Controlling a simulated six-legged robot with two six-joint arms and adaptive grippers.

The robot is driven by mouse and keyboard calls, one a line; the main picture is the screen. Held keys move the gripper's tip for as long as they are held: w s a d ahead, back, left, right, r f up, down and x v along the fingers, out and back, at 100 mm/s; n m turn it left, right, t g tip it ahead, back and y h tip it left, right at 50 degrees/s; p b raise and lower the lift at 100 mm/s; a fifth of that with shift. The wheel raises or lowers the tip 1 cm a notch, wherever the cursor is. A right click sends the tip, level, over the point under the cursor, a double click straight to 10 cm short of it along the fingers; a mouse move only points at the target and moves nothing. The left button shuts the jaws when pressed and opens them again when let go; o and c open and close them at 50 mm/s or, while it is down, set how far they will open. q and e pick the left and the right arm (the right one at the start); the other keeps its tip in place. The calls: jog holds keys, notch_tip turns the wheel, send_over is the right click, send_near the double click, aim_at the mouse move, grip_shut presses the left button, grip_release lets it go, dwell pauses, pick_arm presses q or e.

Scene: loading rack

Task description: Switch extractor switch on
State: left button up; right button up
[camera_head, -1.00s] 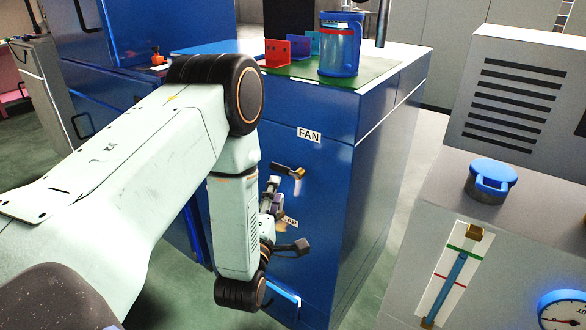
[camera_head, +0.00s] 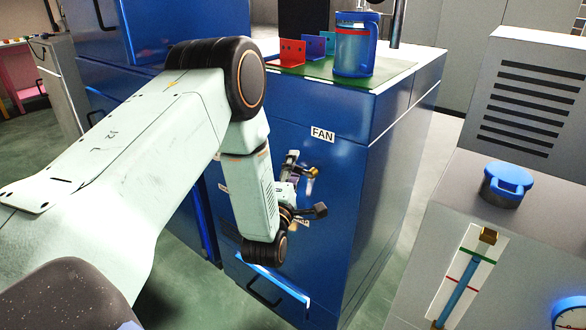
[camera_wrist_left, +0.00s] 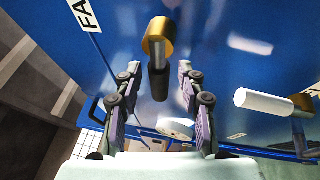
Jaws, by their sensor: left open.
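The switch under the FAN label (camera_head: 322,134) is on the front of the blue cabinet (camera_head: 375,190). Its brass hub (camera_wrist_left: 158,36) and dark lever (camera_wrist_left: 160,82) show in the left wrist view, the lever pointing down the picture. My left gripper (camera_head: 299,170) is at the switch in the head view and partly covers it. In the left wrist view its open fingers (camera_wrist_left: 158,72) stand either side of the lever, with gaps visible on both sides. My right gripper is not in view.
A second brass fitting (camera_wrist_left: 303,103) with a white cylinder (camera_wrist_left: 262,102) sits to the right in the wrist view. A blue-lidded jar (camera_head: 355,48) and a red bracket (camera_head: 290,54) stand on the cabinet top. A grey console (camera_head: 520,150) stands to the right.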

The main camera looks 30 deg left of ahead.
pick_arm(q)
jog(key=shift+d, duration=0.1)
jog(key=shift+c, duration=0.2)
jog(key=shift+c, duration=0.8)
grip_shut()
